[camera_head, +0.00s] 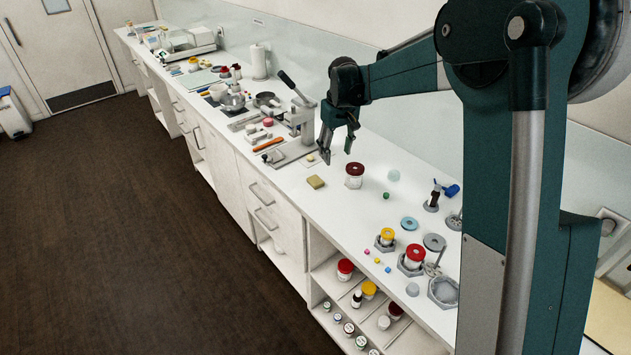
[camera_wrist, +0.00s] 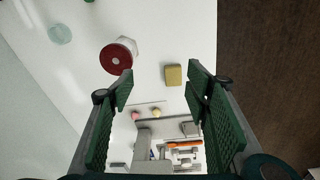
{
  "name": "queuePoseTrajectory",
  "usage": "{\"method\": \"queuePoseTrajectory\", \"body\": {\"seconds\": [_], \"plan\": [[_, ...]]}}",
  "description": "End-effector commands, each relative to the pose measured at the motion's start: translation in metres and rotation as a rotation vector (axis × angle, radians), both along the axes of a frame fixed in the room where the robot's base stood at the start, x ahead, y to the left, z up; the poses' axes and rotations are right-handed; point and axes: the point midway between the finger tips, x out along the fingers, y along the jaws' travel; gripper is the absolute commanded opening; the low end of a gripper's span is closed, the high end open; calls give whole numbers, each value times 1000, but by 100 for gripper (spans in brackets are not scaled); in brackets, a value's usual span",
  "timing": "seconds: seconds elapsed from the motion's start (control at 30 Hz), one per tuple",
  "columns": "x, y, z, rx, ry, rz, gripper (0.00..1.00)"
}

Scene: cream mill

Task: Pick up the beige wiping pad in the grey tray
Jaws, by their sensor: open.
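A beige-yellow block (camera_head: 316,182), which looks like a wiping pad, lies on the white counter. It is in front of the grey tray (camera_head: 297,154) that holds a lever press, not visibly inside it. In the wrist view the block (camera_wrist: 173,75) shows between my fingertips, nearer the right one. My gripper (camera_head: 337,155) is open and empty above the counter, up and to the right of the block. Pale blocks (camera_head: 256,137) lie farther back by a pink piece; I cannot tell whether any is a beige pad.
A red-lidded jar (camera_head: 354,176) stands right of the block; it also shows by my left finger (camera_wrist: 119,56). The lever press (camera_head: 301,117) rises behind. An orange-handled tool (camera_head: 268,144) lies at the tray's left. Lidded jars and small parts stand nearer on the counter.

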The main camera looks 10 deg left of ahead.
Motion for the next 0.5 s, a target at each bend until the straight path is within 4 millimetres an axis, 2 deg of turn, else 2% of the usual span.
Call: {"method": "queuePoseTrajectory", "body": {"seconds": [0.1,0.5], "plan": [[15,14,-14,-6,17,22,48],[51,58,-71,-26,77,94,48]]}}
